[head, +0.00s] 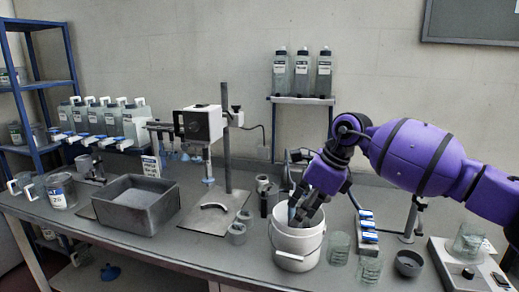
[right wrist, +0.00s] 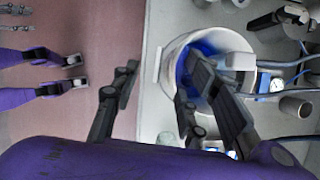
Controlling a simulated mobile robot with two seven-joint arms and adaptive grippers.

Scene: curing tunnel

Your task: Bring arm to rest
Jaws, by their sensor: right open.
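My right arm comes in from the right in the head view, with its purple forearm bent down towards the bench. My right gripper (head: 305,208) is at the mouth of a white bucket (head: 297,243), its fingers partly hidden by the rim. Something blue (right wrist: 203,58) shows inside the bucket, partly covered by a finger. My left gripper is not seen in the head view.
A grey tray (head: 137,205) sits further left.

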